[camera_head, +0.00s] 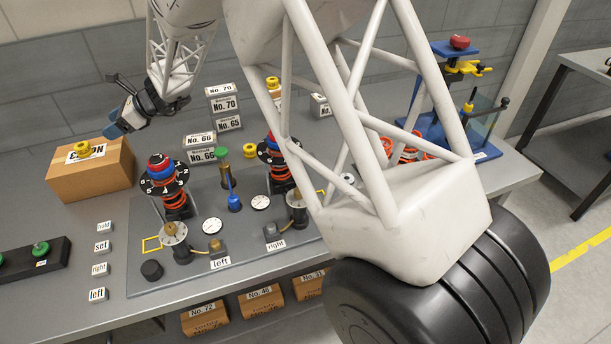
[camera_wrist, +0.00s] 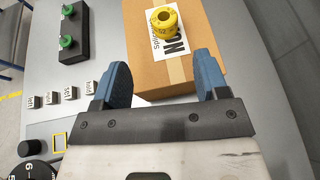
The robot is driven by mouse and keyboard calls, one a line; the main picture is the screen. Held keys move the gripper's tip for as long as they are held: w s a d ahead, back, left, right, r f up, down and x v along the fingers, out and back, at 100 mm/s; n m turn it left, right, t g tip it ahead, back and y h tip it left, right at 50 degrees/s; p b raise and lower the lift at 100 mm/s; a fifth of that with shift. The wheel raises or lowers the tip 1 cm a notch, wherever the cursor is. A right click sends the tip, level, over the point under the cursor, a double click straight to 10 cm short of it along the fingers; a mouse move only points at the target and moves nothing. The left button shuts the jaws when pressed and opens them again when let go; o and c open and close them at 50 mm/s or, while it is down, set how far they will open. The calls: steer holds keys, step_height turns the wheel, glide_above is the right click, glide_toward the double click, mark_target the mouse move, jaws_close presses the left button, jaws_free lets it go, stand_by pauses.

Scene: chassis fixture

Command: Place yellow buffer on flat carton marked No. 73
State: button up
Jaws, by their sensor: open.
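A yellow buffer (camera_head: 84,149), a ring with a dark centre hole, sits on the white label on top of a brown carton (camera_head: 92,182) at the left; the label is only partly readable. In the wrist view the buffer (camera_wrist: 165,18) lies near the top edge, beyond my fingertips. My gripper (camera_head: 114,130) is open and empty, right of and above the carton. In the wrist view its blue fingers (camera_wrist: 162,62) are apart over the carton (camera_wrist: 150,75), short of the buffer. I cannot read No. 73 on any carton.
A chassis fixture (camera_head: 135,262) with dark-orange springs and dials fills the table's middle. Stacked white boxes read No. 70 (camera_head: 224,104) and No. 66 (camera_head: 202,156). Cartons No. 72 (camera_head: 205,318) and No. 46 are below the table.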

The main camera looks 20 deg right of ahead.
steer(key=s+d+r+n+h, duration=0.3)
steer(key=s+d+r+n, duration=0.2)
steer(key=s+d, duration=0.5)
steer(key=s+d+r+n+h, duration=0.2)
steer(key=s+d+r+n, duration=0.2)
steer(key=s+d, duration=0.6)
steer(key=s+d+n+h, duration=0.4)
steer(key=s+d, duration=0.6)
steer(key=s, duration=0.4)
steer(key=s+d+f+n+t+h, duration=0.1)
steer(key=s+d+n+h, duration=0.3)
steer(key=s+d, duration=0.5)
steer(key=s+n, duration=0.2)
steer(key=s, duration=0.3)
steer(key=shift+s+d+f+h, duration=0.2)
steer(key=shift+d+f+h, duration=0.1)
steer(key=shift+d, duration=0.1)
